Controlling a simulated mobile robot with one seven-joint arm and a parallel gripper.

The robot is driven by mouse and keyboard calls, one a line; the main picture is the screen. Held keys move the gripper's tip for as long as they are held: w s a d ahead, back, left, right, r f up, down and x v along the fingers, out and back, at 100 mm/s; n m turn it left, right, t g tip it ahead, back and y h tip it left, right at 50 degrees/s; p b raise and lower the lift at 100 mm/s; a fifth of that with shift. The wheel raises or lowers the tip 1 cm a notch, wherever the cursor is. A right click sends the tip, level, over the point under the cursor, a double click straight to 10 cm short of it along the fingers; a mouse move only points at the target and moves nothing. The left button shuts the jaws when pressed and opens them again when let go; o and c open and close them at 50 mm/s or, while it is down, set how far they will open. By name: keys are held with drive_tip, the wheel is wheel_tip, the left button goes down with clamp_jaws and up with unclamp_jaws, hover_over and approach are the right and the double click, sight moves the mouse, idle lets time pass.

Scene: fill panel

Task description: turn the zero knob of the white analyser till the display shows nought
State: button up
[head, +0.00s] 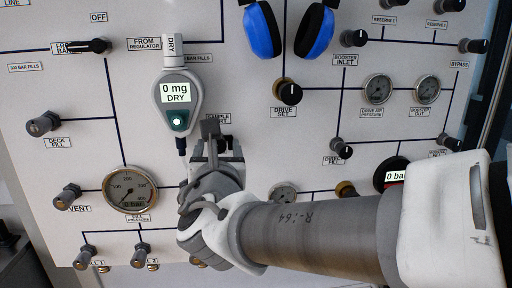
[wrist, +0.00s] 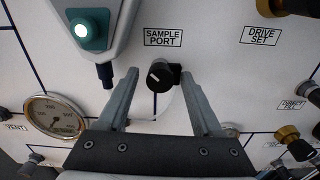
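The white analyser (head: 167,82) hangs on the panel, left of centre in the head view. I cannot tell which part is the zero knob. My gripper (wrist: 157,73) is open, its fingers to the left and right of a black knob (wrist: 160,75) under the "SAMPLE PORT" label. I cannot tell whether they touch it. In the head view my gripper (head: 222,140) is below right of the analyser.
Blue ear defenders (head: 262,30) hang at top centre. The drive set knob (head: 289,92) is right of the analyser. A large gauge (head: 130,189) and several valve knobs fill the left side. A black round meter (head: 391,174) reading "0 bar" is at right, partly behind my arm.

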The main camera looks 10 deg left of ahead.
drive_tip(key=v, duration=1.7)
drive_tip(key=shift+s+p, duration=0.25)
drive_tip(key=shift+p, duration=0.1)
idle(0.8)
drive_tip(key=w+d+f+m+g+h, duration=0.2)
drive_tip(key=d+f+m+g+h, duration=0.15)
drive_tip(key=d+m, duration=0.45)
drive_tip(key=w+d+f+m+g+h, duration=0.2)
drive_tip(key=d+f+m+h, duration=0.3)
drive_tip(key=d+m, duration=0.25)
drive_tip(key=s+d+f+m+g+y, duration=0.2)
drive_tip(key=d+f+m+g, duration=0.1)
drive_tip(key=m, duration=0.8)
drive_tip(key=s+d+f+m+g+y, duration=0.2)
drive_tip(key=s+d+f+m+g, duration=0.1)
drive_tip(key=m, duration=0.8)
drive_tip(key=shift+s+d+f, duration=0.2)
drive_tip(key=shift+d+f, duration=0.25)
